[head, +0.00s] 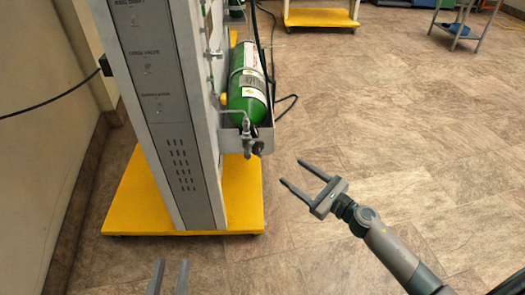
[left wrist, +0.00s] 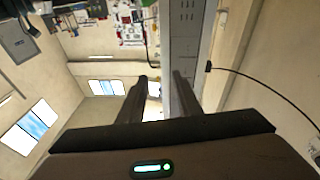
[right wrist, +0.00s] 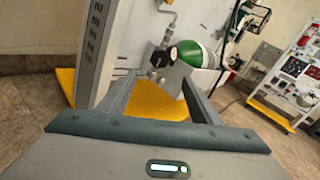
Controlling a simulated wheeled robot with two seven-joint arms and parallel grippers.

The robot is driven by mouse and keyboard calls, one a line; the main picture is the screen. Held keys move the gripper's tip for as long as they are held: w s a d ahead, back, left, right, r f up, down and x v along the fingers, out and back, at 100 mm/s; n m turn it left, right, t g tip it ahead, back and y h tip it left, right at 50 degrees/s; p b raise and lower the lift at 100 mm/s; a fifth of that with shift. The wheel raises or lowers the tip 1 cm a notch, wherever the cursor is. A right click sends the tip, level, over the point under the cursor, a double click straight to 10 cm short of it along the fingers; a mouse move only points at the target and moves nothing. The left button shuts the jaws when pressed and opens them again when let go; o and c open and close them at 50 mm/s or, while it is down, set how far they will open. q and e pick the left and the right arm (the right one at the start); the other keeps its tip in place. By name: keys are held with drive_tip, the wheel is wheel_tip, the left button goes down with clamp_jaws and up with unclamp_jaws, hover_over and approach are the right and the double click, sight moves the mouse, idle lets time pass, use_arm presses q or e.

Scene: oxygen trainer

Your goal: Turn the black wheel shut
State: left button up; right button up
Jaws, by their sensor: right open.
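The black wheel (head: 257,148) is on the valve at the lower end of a green cylinder (head: 247,92) strapped to the side of the grey trainer cabinet. In the right wrist view the dark wheel (right wrist: 157,62) shows just beyond and between my fingertips, beside a small round gauge (right wrist: 172,53). My right gripper (head: 290,172) is open and empty, to the right of the wheel and apart from it. My left gripper (head: 171,262) shows at the bottom edge, its two fingers apart with nothing between them. It also shows in the left wrist view (left wrist: 160,77).
The cabinet (head: 160,90) stands on a yellow wheeled base (head: 245,200). A small grey bracket (head: 231,140) sits under the cylinder. A black hose (head: 271,50) hangs behind the cylinder. Open tiled floor lies right. Another yellow cart (head: 320,18) stands at the back.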

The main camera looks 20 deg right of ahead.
sight(259, 149)
drive_tip(key=x, duration=1.5)
drive_tip(key=shift+w+a, duration=0.15)
drive_tip(key=shift+w, duration=0.1)
drive_tip(key=c, duration=1)
